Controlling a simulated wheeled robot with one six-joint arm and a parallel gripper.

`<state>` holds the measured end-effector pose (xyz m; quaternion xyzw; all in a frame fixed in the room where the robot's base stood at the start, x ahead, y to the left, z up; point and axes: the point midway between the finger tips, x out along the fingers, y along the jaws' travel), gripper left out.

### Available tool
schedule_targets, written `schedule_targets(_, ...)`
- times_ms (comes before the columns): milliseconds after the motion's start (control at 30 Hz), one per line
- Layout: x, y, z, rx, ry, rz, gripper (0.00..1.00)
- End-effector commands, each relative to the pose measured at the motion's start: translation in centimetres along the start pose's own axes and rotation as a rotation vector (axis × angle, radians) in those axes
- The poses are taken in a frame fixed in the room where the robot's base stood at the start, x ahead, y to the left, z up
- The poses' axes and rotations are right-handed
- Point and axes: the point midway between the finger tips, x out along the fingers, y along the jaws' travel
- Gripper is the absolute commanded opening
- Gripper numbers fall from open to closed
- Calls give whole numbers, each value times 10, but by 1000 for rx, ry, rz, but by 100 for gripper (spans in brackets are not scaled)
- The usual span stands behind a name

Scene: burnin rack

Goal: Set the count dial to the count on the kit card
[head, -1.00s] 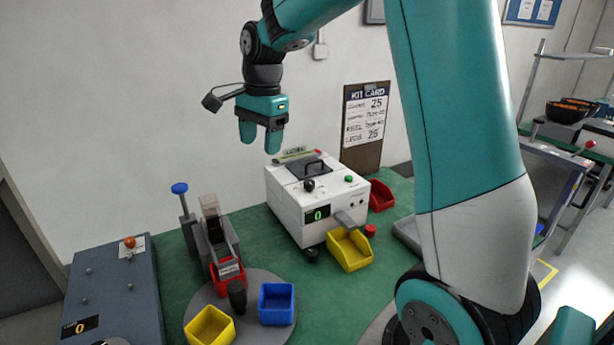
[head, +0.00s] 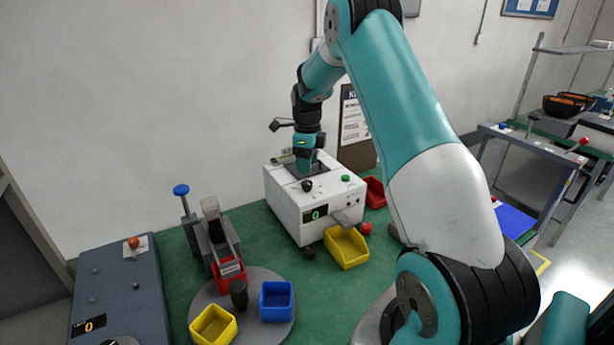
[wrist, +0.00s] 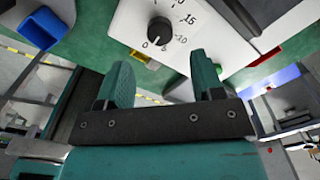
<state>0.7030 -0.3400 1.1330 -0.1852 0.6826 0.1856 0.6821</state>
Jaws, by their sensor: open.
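The white counting machine (head: 283,205) stands on the green bench, its display (head: 315,213) reading 0. The black count dial (head: 307,186) is on its top, near the front edge. In the wrist view the dial (wrist: 160,29) is a round knob with a printed scale including 10 and 15; its light mark appears to point near 0. My gripper (head: 305,168) is above the machine's top, just behind the dial. In the wrist view my gripper (wrist: 162,82) is open and empty, with the dial beyond its fingertips. The kit card (head: 352,120) is partly hidden by my arm; its count is unreadable now.
A green button (head: 345,178) is beside the dial. A yellow bin (head: 346,248) stands in front of the machine and a red bin (head: 375,193) to its right. A round plate with yellow and blue (head: 277,300) bins is at front left. A blue-grey cabinet (head: 118,290) stands farther left.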

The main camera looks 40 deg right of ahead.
Motion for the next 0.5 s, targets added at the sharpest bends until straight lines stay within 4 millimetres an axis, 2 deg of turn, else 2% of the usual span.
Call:
schedule_targets(200, 41, 1, 0, -1, 2, 3, 61)
schedule_targets(400, 62, 0, 0, -1, 0, 1, 61)
schedule_targets(500, 66, 0, 0, -1, -1, -1, 61)
